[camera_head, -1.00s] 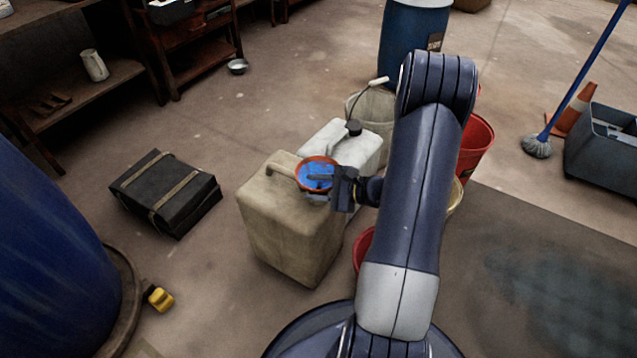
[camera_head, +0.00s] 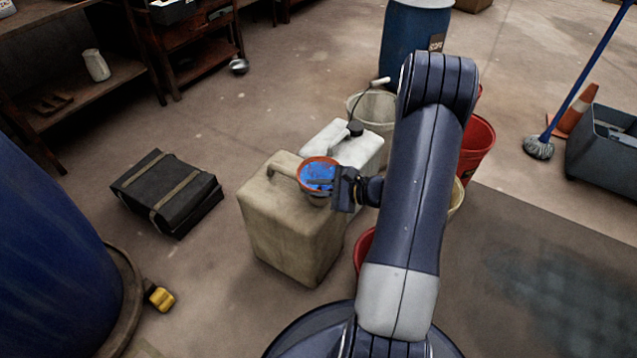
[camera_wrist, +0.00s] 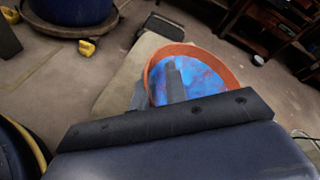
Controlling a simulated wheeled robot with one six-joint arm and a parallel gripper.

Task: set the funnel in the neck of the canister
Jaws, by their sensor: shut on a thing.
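The funnel (camera_head: 319,172) has an orange rim and a blue inside. It is over the near right top corner of the beige canister (camera_head: 290,230), which stands on the floor. My gripper (camera_head: 333,184) is shut on the funnel at its right side. In the wrist view the funnel (camera_wrist: 205,72) opens toward the camera, with a finger of mine across its blue inside. Part of the canister (camera_wrist: 132,72) shows behind it. The canister's neck is hidden under the funnel, so I cannot tell whether the spout is in it.
A white canister (camera_head: 357,147) with a black cap stands close behind the beige one. Several buckets, including a red one (camera_head: 476,145), stand to the right. A black case (camera_head: 166,193) lies to the left. Floor is free between the case and the beige canister.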

